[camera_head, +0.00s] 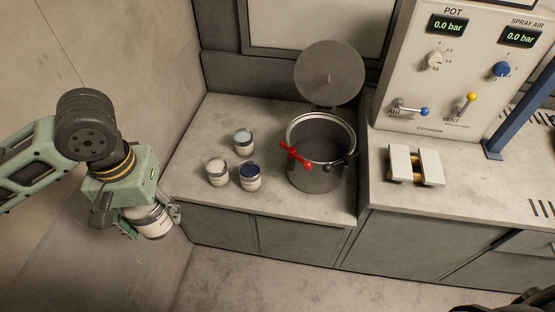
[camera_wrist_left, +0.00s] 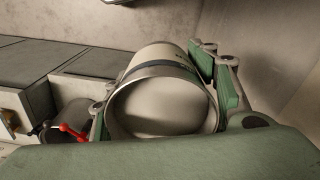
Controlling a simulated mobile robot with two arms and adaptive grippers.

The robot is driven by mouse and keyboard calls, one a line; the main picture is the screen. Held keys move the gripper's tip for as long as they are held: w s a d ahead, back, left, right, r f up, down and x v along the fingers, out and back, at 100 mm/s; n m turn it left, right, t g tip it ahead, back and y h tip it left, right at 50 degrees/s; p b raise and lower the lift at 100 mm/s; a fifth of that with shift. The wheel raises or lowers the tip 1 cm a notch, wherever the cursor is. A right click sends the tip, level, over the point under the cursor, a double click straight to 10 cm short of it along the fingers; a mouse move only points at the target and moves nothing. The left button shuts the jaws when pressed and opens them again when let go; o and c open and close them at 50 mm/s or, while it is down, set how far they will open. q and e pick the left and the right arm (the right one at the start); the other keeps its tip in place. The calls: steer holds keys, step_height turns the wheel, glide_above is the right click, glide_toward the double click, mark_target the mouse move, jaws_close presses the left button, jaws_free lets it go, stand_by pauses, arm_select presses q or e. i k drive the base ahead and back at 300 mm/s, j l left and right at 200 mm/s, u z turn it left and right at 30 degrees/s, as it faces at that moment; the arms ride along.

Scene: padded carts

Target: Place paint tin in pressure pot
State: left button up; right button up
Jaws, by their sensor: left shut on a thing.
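My left gripper (camera_head: 152,216) is shut on a white paint tin (camera_head: 153,223), held in the air left of the counter's front corner. In the left wrist view the tin (camera_wrist_left: 165,92) lies tilted between the green finger pads, with its round end towards the camera. The pressure pot (camera_head: 318,178) stands on the counter to the right, a grey metal pot with its lid (camera_head: 330,73) swung up behind it. Its mouth is open and looks empty. A red clamp handle (camera_head: 294,154) is on its rim.
Three paint tins (camera_head: 244,143) stand on the counter (camera_head: 275,212) left of the pot. A control panel (camera_head: 455,75) with gauges, knobs and levers rises at the right. Two pale blocks (camera_head: 415,165) lie before it. A wall is close on the left.

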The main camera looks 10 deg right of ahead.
mark_target(317, 157)
steer(key=z, duration=1.3)
steer(key=i+j+z, duration=0.1)
steer(key=j, duration=0.2)
steer(key=i+j+z, duration=0.15)
steer(key=j, duration=0.2)
steer(key=i+j+z, duration=0.1)
steer(key=j, duration=0.25)
steer(key=i+j+z, duration=0.15)
steer(key=j, duration=0.2)
